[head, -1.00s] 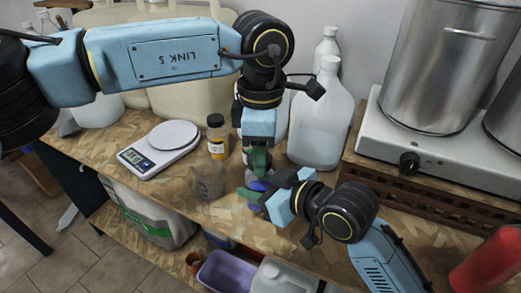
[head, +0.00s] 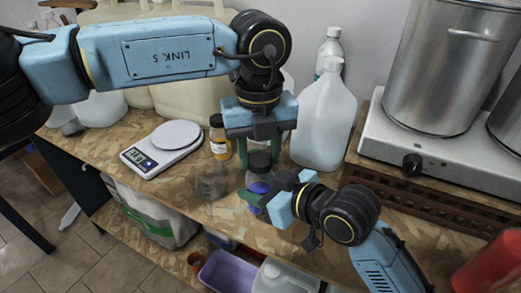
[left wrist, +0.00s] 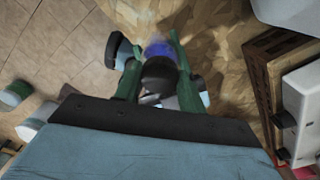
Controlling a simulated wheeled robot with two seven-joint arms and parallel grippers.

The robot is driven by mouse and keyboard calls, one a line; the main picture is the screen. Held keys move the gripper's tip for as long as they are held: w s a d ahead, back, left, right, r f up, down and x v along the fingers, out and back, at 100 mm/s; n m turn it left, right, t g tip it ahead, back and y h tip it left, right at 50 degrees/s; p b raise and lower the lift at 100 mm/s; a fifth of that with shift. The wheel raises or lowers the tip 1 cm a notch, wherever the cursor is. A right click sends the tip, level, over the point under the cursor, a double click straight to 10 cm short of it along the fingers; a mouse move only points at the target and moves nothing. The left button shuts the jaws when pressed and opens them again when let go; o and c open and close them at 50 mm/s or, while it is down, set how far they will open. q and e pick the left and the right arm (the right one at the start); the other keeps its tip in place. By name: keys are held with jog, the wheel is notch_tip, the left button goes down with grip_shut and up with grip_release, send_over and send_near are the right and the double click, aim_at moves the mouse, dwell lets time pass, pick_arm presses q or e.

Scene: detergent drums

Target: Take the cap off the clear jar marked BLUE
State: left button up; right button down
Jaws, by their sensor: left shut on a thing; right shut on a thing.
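The jar with blue contents (head: 258,188) is near the middle front of the table, partly hidden by my right gripper (head: 252,197), which is shut on it from the right. A dark cap (head: 259,160) shows above the blue. My left gripper (head: 260,166) points down from above, its green fingers shut on the cap from both sides. In the left wrist view the cap (left wrist: 159,74) sits between the fingers and the blue jar (left wrist: 158,50) shows just beyond. I cannot tell whether cap and jar still touch. The BLUE marking cannot be read.
A scale (head: 165,147) is farther left. A large white jug (head: 321,122) stands behind right, beside a hot plate (head: 440,150) with a steel pot (head: 437,70). A purple bin (head: 228,272) is below.

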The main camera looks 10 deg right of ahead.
pick_arm(q)
jog(key=n, duration=0.5)
jog(key=shift+a+n, duration=0.1)
jog(key=shift+n, duration=0.3)
jog(key=n, duration=0.6)
jog(key=shift+s+d, duration=0.2)
jog(key=shift+r, duration=0.1)
jog(key=shift+r, duration=0.1)
jog(key=shift+r, duration=1)
